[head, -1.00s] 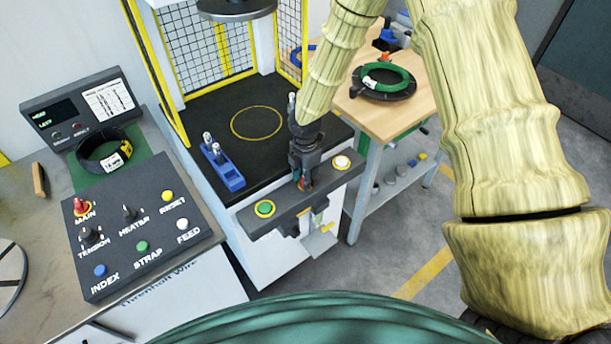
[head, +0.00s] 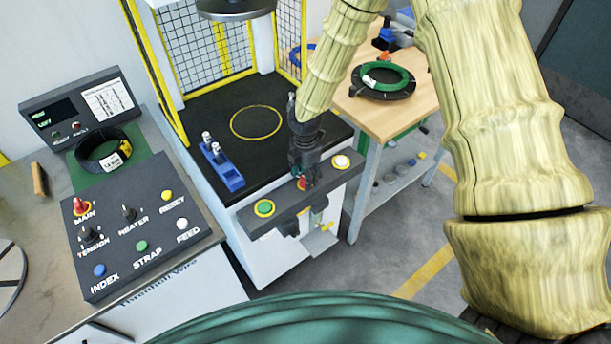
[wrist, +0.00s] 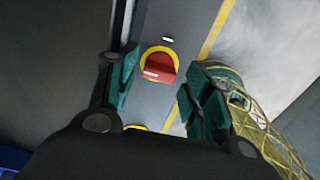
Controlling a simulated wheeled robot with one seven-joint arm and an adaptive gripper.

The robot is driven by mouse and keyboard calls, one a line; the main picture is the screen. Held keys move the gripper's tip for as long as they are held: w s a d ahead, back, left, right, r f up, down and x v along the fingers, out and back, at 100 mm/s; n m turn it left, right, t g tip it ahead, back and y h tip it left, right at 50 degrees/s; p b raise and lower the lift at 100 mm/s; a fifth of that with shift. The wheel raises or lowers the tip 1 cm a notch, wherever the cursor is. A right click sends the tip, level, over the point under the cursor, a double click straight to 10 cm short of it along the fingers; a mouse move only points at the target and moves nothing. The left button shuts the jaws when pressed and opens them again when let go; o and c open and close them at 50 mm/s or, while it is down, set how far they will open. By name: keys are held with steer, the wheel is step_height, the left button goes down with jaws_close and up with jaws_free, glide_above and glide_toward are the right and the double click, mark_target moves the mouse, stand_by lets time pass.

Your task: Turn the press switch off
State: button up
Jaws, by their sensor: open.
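The press switch is a red knob on a round yellow plate (wrist: 160,66), set in the grey front panel of the press. In the head view a little of the red switch (head: 301,184) shows beside my fingers, with the rest hidden by my gripper. My gripper (head: 307,184) points down over the middle of the panel, between the green and white buttons. In the wrist view my gripper (wrist: 160,88) is open, its green fingers apart on the left and right of the switch. Nothing is held. I cannot tell how far the fingertips are from the panel.
A green button (head: 264,208) and a white button (head: 341,162) flank the switch on the panel. A blue holder (head: 222,169) stands on the black press bed. A control console (head: 140,225) is at the left, a wooden bench (head: 375,118) at the right.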

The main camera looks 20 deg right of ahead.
steer(key=shift+r, duration=3.65)
steer(key=shift+s, duration=0.1)
